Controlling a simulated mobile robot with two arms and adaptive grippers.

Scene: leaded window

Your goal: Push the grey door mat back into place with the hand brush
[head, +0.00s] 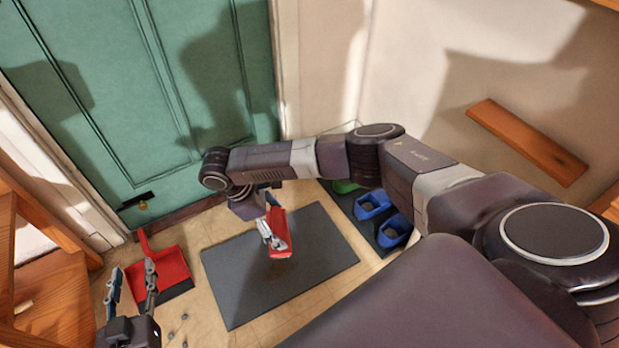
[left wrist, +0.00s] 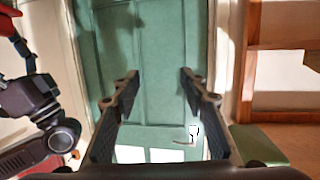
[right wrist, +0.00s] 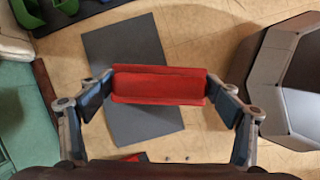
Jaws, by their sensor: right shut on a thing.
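The grey door mat (head: 325,272) lies flat on the tan floor in front of the green door, with a strip of bare floor between them; it also shows in the right wrist view (right wrist: 128,48). My right gripper (head: 270,232) is shut on the red hand brush (head: 277,226), and in the right wrist view the brush (right wrist: 160,85) spans between both fingers. The brush appears over the mat; I cannot tell whether it touches it. My left gripper (head: 131,283) is open and empty, near the red dustpan (head: 172,264). Its spread fingers (left wrist: 158,75) show in the left wrist view.
Blue shoes (head: 371,205) stand on a dark tray (head: 352,203) right of the mat. The green door (head: 150,90) closes off the back. Wooden steps (head: 50,290) stand at the left. Small grey bits (head: 184,317) lie on the floor before the dustpan.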

